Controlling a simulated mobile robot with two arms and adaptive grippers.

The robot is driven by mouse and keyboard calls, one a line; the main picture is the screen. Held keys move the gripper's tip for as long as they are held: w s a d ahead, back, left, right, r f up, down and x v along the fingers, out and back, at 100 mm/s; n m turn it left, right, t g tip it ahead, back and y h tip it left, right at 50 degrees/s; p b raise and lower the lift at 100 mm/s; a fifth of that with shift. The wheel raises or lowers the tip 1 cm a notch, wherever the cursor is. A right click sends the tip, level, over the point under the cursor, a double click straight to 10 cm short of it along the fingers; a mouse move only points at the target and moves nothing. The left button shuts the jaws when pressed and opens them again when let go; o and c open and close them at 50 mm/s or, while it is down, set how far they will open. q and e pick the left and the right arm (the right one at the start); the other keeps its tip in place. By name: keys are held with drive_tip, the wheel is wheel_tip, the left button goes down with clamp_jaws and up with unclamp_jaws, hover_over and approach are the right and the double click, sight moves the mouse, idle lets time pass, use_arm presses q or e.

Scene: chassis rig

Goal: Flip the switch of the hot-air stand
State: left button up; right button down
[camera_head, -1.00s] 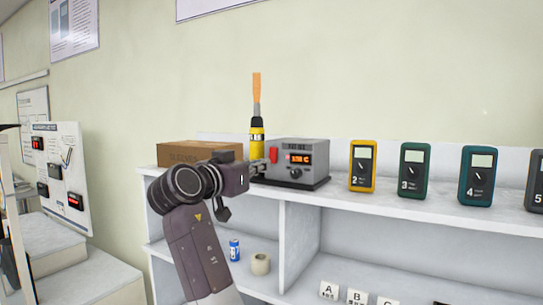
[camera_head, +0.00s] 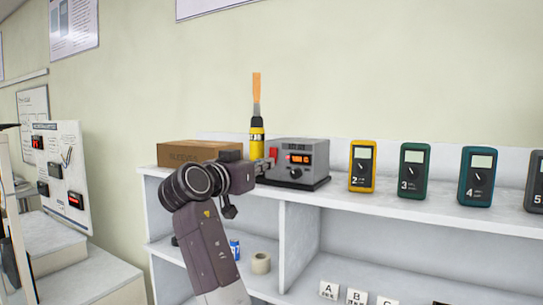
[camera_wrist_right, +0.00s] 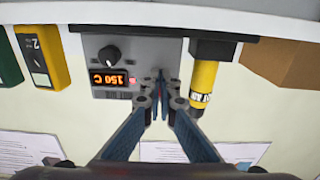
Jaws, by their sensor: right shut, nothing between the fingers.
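The hot-air stand is a grey box (camera_head: 312,150) with a lit orange display, a black knob and a red switch (camera_head: 273,153) at the left of its front. A yellow and black hot-air tool (camera_head: 256,134) with an orange nozzle stands upright left of the box. My right gripper (camera_head: 264,168) is at the switch side of the box front, its fingers hard to make out there. In the right wrist view, which is upside down, the gripper (camera_wrist_right: 161,85) is shut and empty before the box front (camera_wrist_right: 150,50), beside the display. The fingertips hide the switch there. My left gripper is not seen.
A cardboard box (camera_head: 195,153) lies on the shelf left of the stand. Several meters stand to the right, the nearest yellow (camera_head: 362,166). The shelf top (camera_head: 337,191) between stand and yellow meter is clear. A tape roll (camera_head: 260,263) and blue can (camera_head: 234,249) are below.

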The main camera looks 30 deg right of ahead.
drive_tip(key=shift+w+d, duration=0.2)
drive_tip(key=shift+d, duration=0.15)
drive_tip(key=b+v, duration=0.2)
drive_tip(key=v, duration=0.6)
idle(0.4)
idle(0.5)
